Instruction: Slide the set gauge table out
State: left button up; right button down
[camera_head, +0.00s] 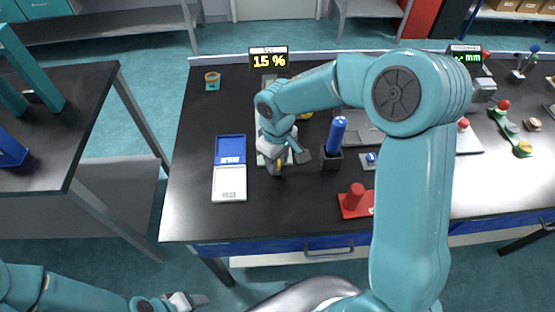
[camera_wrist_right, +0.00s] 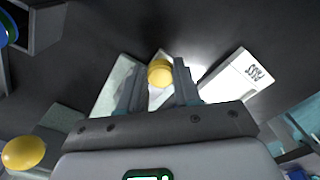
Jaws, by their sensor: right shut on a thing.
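A gauge stand with a black "15 %" display (camera_head: 268,61) stands on the black bench, with a pale base (camera_head: 261,157) in front of it, mostly hidden by my right arm. My right gripper (camera_head: 280,165) is low over the front of this base. In the right wrist view its two fingers (camera_wrist_right: 159,88) are shut on a small round yellow knob (camera_wrist_right: 160,70). A pale plate (camera_wrist_right: 117,84) shows beside and behind the fingers; I take it for the set gauge table. My left gripper (camera_head: 187,301) hangs at the lower left, away from the bench, its jaw opening unclear.
A blue and white case (camera_head: 230,182) lies left of the base. A blue-handled tool in a dark holder (camera_head: 333,150) and a red block (camera_head: 355,203) are to the right. A second yellow knob (camera_wrist_right: 24,153) shows in the wrist view. The bench front is mostly clear.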

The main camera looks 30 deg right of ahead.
jog(key=c, duration=1)
grip_release()
jog(key=shift+s+a+f, duration=0.15)
jog(key=shift+s, duration=0.05)
jog(key=shift+o, duration=1.1)
jog(key=shift+a, duration=0.1)
jog(key=shift+w, duration=0.1)
notch_tip(320, 180, up, 16)
jog(key=shift+r, duration=0.25)
